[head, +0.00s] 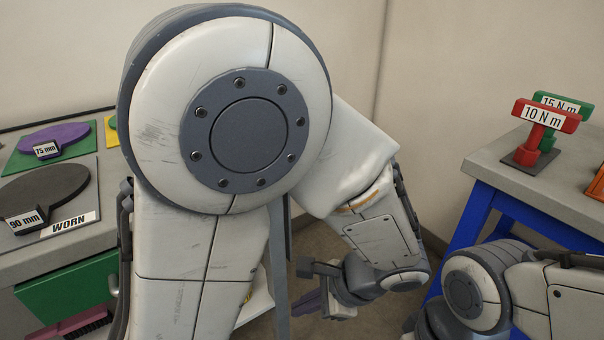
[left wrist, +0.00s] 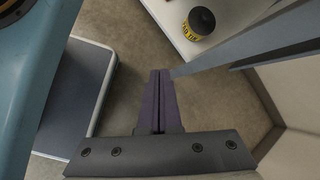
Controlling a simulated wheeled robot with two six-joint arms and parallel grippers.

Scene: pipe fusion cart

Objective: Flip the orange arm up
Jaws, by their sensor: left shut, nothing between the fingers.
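I cannot make out the orange arm for sure in either view. Only a small orange piece (head: 597,185) shows, cut off at the right edge of the head view. My left gripper (head: 308,303) hangs low in the middle of the head view, partly behind my own arm. In the left wrist view my left gripper (left wrist: 161,75) has its two dark purple fingers together, with nothing between them, above the brown floor. My right arm shows at the lower right of the head view, but its gripper is out of sight.
A grey bench (head: 92,232) at left holds a black 90 mm disc (head: 45,190) and a purple 75 mm piece (head: 55,138). A blue-legged table (head: 490,165) at right holds a red 10 N m handle (head: 545,115). A grey post (left wrist: 245,42) passes near my left fingers.

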